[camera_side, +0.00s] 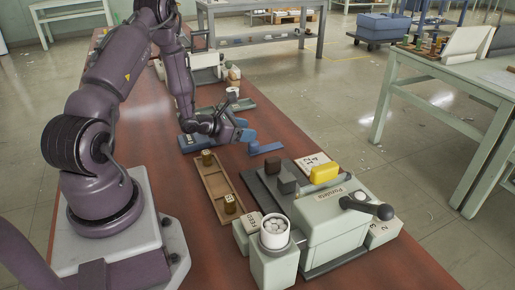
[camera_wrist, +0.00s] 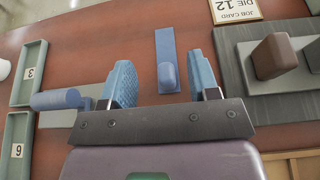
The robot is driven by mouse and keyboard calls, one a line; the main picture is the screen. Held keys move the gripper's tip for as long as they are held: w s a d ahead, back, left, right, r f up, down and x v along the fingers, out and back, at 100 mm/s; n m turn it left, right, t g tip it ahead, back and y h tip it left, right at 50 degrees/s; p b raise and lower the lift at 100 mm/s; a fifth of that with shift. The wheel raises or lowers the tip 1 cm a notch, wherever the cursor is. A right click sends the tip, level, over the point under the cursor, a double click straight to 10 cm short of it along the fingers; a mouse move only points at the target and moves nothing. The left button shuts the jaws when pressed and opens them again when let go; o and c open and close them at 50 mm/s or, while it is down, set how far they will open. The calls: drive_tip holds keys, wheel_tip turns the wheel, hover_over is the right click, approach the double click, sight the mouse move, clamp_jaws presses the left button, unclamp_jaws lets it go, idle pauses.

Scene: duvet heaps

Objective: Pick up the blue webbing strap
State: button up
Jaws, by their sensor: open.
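A flat blue strip (camera_wrist: 165,44) with a raised, rounded blue piece at its near end lies on the red-brown bench. It is the only strap-like thing I see, but I cannot tell whether it is webbing. In the side view the blue strip (camera_side: 266,149) lies just right of and below my gripper (camera_side: 243,129). In the wrist view my gripper (camera_wrist: 161,75) is open, its two blue ribbed fingers apart. The strip shows between and beyond the fingers, with nothing held. I cannot tell the exact height of the fingertips above it.
A blue-grey cylinder (camera_wrist: 55,99) on a plate and green numbered trays (camera_wrist: 31,72) are left in the wrist view. A pale green machine (camera_side: 329,221) stands nearer the side camera.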

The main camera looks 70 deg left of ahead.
sight(249, 146)
wheel_tip(249, 146, down, 2)
drive_tip(key=shift+f, duration=0.25)
wheel_tip(249, 146, down, 2)
drive_tip(key=shift+d+f, duration=0.1)
drive_tip(key=shift+f, duration=0.1)
drive_tip(key=x, duration=0.3)
drive_tip(key=shift+s+f, duration=0.1)
drive_tip(key=shift+f, duration=0.1)
drive_tip(key=c, duration=1)
